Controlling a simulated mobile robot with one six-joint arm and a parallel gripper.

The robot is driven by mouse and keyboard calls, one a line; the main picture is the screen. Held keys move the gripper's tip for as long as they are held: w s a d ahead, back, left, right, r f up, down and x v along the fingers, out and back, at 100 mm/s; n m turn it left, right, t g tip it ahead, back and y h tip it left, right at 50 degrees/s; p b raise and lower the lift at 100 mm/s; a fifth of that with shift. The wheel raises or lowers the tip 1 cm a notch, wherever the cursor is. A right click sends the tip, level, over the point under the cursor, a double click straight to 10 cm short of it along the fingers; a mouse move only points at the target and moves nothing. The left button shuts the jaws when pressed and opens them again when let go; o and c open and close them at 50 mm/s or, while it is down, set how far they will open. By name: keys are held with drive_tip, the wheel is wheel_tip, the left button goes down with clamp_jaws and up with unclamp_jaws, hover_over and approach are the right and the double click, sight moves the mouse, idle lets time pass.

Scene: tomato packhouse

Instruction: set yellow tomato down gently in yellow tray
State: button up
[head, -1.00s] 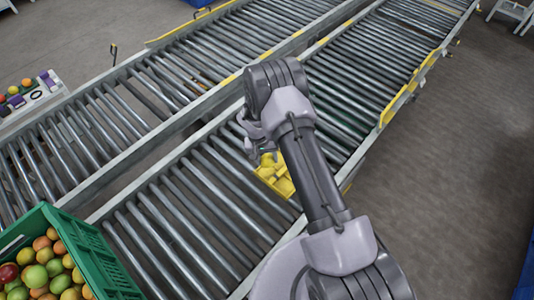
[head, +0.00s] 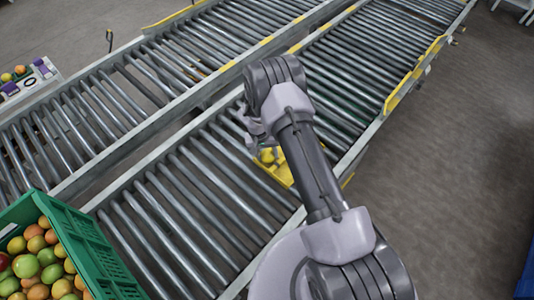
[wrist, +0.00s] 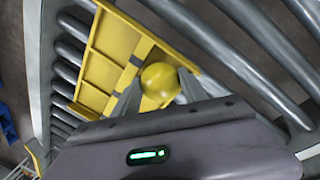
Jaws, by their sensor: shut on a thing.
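The yellow tomato (wrist: 161,80) is round and glossy, and in the wrist view it sits between the two grey fingers of my gripper (wrist: 159,88). My gripper is shut on it. The yellow tray (wrist: 98,72) has divided compartments and lies behind and to the left of the tomato in the wrist view. In the head view the tray (head: 284,181) shows beneath my gripper, partly hidden by my arm. The tomato overlaps the tray's edge in the wrist view; I cannot tell whether they touch.
The tray is on a roller conveyor (head: 185,205). A second roller conveyor (head: 65,135) runs alongside. A green crate (head: 95,250) full of mixed fruit stands at the lower left. Open floor (head: 455,150) lies to the right.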

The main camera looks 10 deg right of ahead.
drive_tip(key=shift+b, duration=0.3)
idle(0.4)
drive_tip(key=o, duration=1)
drive_tip(key=c, duration=0.3)
drive_tip(key=shift+c, duration=0.2)
drive_tip(key=shift+r+p, duration=1.95)
drive_tip(key=shift+r, duration=1.5)
